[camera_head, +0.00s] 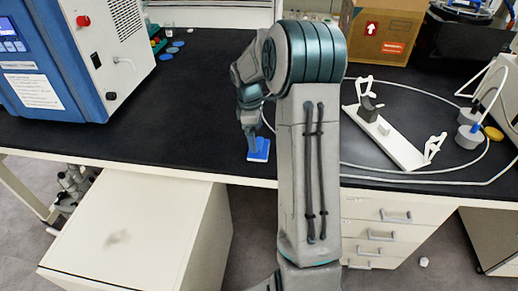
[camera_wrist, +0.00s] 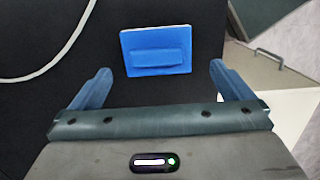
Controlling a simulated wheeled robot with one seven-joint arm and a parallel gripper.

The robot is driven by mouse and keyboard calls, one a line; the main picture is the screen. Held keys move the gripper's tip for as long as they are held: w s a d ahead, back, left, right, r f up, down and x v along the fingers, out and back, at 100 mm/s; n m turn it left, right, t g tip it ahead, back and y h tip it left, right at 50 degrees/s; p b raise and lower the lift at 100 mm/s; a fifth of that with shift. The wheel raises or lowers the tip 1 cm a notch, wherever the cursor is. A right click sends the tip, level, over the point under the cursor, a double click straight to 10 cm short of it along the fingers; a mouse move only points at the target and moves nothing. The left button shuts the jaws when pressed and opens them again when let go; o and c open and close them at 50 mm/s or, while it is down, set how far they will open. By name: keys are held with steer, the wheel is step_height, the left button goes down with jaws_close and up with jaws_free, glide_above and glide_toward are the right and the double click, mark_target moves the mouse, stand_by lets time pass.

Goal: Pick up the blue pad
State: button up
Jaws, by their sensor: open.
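The blue pad (camera_head: 259,149) lies on the black bench top near its front edge, a blue rectangle with a lighter edge. In the wrist view the blue pad (camera_wrist: 156,50) shows with a raised blue bar across its middle. My gripper (camera_head: 252,146) points down over the pad in the head view. In the wrist view my gripper (camera_wrist: 159,76) has its two blue fingers wide apart, one toward each side of the pad. Nothing is between the fingertips, and the pad lies just beyond them. I cannot tell the exact height above the pad.
The blue and white freeze dryer (camera_head: 75,60) stands at the left. A white stand (camera_head: 392,140) and a white cable loop (camera_head: 440,178) lie at the right, with a cardboard box (camera_head: 384,30) behind. A white cabinet (camera_head: 140,235) stands before the bench. The bench left of the pad is clear.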

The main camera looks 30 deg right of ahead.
mark_target(259, 143)
steer(key=shift+s+d+f, duration=0.1)
steer(key=shift+d+f, duration=0.05)
steer(key=shift+f, duration=0.75)
steer(key=shift+w+d+f, duration=0.1)
steer(key=shift+d+f, duration=0.1)
steer(key=shift+f, duration=0.75)
steer(key=shift+s+d+f, duration=0.1)
steer(key=shift+d+f, duration=0.05)
steer(key=shift+f, duration=0.75)
steer(key=c, duration=0.8)
